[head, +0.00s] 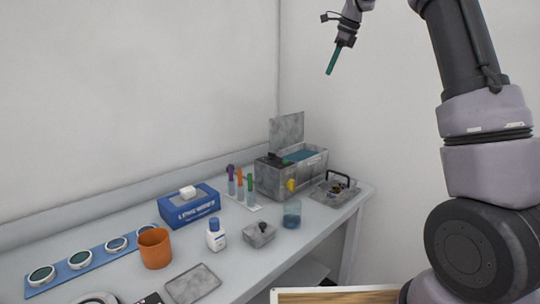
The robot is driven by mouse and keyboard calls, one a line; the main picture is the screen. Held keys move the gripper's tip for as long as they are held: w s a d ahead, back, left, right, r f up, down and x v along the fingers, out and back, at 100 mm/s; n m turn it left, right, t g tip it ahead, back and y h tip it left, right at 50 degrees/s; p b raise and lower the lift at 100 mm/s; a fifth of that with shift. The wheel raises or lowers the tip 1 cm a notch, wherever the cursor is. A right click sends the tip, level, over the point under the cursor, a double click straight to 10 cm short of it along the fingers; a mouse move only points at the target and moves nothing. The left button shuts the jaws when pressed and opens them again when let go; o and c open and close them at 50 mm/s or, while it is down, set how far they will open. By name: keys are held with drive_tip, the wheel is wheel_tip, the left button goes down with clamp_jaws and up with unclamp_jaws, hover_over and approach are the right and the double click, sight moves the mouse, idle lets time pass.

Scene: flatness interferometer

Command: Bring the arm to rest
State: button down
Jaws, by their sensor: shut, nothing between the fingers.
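My gripper (333,60) is in the upper part of the head view, high above the table and in front of the pale wall. Its fingers are teal, point down and slightly left, and are shut with nothing held. It touches nothing. My arm rises along the right side of the view and runs out of the top edge, so part of it is hidden.
The grey table (245,264) holds an orange cup (155,249), a blue wipes box (189,206), a white bottle (216,236), a blue glass (292,215) and a metal instrument (289,172) with a raised lid. A wooden surface (335,297) shows at the bottom. The space around my gripper is clear.

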drive_tip(key=s+d+r+n+t, duration=0.1)
drive_tip(key=s+d+r+n, duration=0.1)
drive_tip(key=s, duration=0.4)
drive_tip(key=s+d+r+n, duration=0.2)
drive_tip(key=s+n, duration=0.1)
drive_tip(key=s, duration=0.3)
drive_tip(key=s+f+n+t, duration=0.1)
drive_tip(key=s+f+n, duration=0.2)
drive_tip(key=s, duration=0.6)
drive_tip(key=s+f+n, duration=0.3)
drive_tip(key=s+n, duration=0.2)
drive_tip(key=s, duration=0.5)
drive_tip(key=s+f+n+t+h, duration=0.1)
drive_tip(key=s+f+n, duration=0.2)
drive_tip(key=s, duration=0.6)
drive_tip(key=shift+s+f+n+t, duration=0.2)
drive_tip(key=shift+f+n+t, duration=0.1)
drive_tip(key=shift+n, duration=0.6)
